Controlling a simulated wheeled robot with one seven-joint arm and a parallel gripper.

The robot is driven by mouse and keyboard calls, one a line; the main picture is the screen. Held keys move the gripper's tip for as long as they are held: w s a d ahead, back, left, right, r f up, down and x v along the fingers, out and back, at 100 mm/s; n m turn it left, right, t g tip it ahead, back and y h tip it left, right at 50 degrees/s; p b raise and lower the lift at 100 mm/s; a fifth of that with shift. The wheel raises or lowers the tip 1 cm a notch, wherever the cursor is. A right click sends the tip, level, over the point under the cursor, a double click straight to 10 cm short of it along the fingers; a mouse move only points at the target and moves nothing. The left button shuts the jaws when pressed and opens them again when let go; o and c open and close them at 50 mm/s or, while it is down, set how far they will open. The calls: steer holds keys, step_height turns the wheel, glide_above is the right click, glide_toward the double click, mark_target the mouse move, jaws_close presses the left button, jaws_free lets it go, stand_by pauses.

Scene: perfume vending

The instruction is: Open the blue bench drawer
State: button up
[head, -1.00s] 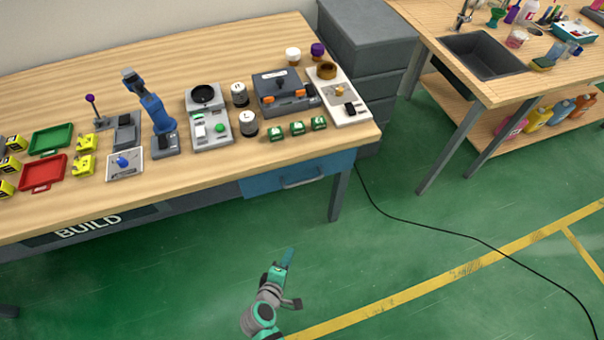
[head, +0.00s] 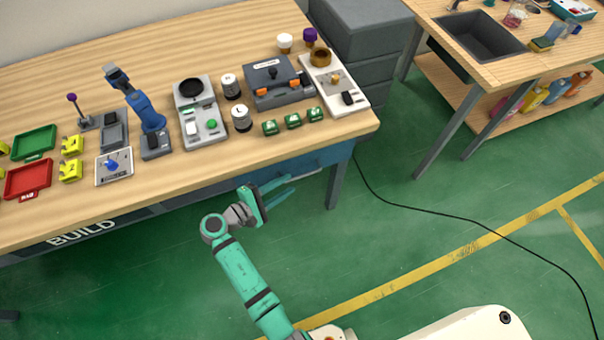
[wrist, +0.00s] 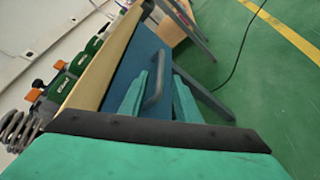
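The blue bench drawer (head: 326,158) sits under the right end of the wooden workbench, its front close under the tabletop edge. It also shows in the wrist view (wrist: 133,58). Its grey bar handle (wrist: 155,82) shows between my two teal fingers in the wrist view; in the head view my gripper covers part of the drawer front. My gripper (head: 290,188) is open, its fingers apart and pointing at the drawer. In the wrist view the fingers (wrist: 158,98) lie on either side of the handle; I cannot tell whether they touch it.
The workbench (head: 215,165) carries devices, green blocks and trays above the drawer. A bench leg (head: 335,187) stands right of the drawer. Grey cabinets (head: 365,35) and a sink table (head: 520,75) are beyond. A black cable (head: 400,204) crosses the open green floor.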

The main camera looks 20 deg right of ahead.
mark_target(303, 174)
steer(key=x, duration=0.8)
steer(key=shift+f, duration=0.1)
jaws_close()
